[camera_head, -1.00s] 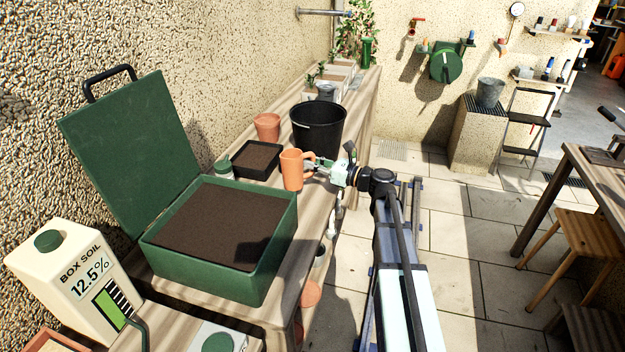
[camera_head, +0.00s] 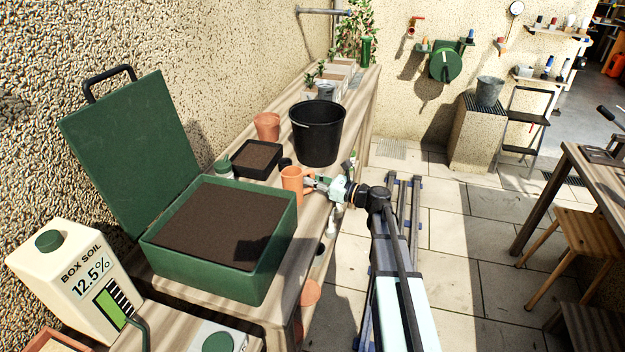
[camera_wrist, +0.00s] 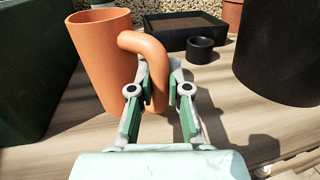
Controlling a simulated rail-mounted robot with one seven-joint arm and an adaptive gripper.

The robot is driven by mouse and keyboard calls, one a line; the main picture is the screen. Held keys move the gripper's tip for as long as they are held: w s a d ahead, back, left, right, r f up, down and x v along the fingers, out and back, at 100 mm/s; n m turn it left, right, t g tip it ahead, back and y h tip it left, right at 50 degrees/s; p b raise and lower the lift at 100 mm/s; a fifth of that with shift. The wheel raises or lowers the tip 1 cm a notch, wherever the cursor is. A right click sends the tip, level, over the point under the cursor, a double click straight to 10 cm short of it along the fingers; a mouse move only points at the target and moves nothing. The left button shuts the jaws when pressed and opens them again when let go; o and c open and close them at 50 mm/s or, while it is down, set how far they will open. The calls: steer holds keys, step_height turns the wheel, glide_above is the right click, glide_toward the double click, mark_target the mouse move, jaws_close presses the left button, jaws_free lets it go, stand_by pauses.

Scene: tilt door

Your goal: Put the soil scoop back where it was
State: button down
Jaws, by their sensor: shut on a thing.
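The soil scoop (camera_head: 291,184) is an orange, mug-like cup with a side handle. In the wrist view the scoop (camera_wrist: 103,62) is nearly upright with a slight lean, its open rim up. My gripper (camera_head: 310,183) is shut on its handle; in the wrist view the fingers (camera_wrist: 160,88) are on either side of the handle. The scoop is at the bench's (camera_head: 277,310) front edge, just right of the green soil box (camera_head: 205,275). I cannot tell whether its base touches the bench.
A small black cup (camera_wrist: 200,48) and a black soil tray (camera_wrist: 172,37) stand behind the scoop. A large black bucket (camera_head: 318,135) stands to the right of them. The soil box lid (camera_head: 130,150) is open. Bare bench shows between scoop and bucket.

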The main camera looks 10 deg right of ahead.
steer(key=c, duration=1.1)
jaws_free()
steer(key=shift+r, duration=0.15)
steer(key=b+v, duration=0.2)
steer(key=v, duration=1)
